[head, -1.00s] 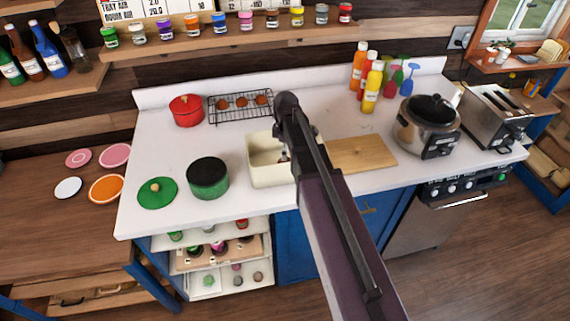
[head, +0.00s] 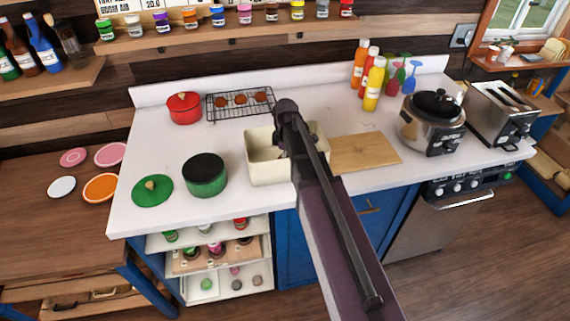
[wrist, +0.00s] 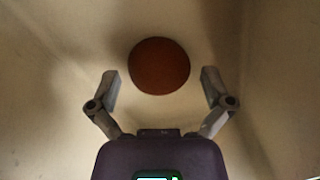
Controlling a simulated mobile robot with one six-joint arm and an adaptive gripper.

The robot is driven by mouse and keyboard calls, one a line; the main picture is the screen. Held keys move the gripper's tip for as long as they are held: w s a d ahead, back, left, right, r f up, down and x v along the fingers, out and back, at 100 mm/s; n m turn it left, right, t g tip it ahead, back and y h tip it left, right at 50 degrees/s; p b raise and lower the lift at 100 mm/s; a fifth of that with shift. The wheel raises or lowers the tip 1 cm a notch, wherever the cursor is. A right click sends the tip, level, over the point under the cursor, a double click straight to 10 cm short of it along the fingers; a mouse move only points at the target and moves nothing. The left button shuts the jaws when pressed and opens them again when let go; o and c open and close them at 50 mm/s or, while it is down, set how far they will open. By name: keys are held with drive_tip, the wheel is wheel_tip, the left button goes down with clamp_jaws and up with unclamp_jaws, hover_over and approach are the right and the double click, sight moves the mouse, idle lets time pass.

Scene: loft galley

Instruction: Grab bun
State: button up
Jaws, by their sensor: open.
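A round brown bun (wrist: 159,66) lies on the floor of a cream bin (head: 268,177), as seen in the wrist view. My gripper (wrist: 160,78) is open, with one finger to the left of the bun and one to the right. The fingers appear apart from the bun, with gaps on both sides. In the head view my arm hides most of the gripper and the bun in the bin. Several similar brown round pieces (head: 240,99) sit on a wire rack (head: 213,118) at the back of the counter.
The bin's walls stand close around my gripper. A cutting board (head: 364,152) lies right of the bin, and a green pot (head: 205,177) stands left of it. A red pot (head: 184,108), sauce bottles (head: 373,88) and a steel cooker (head: 428,128) are farther off.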

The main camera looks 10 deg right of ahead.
drive_tip(key=shift+f, duration=0.15)
idle(0.5)
drive_tip(key=c, duration=0.9)
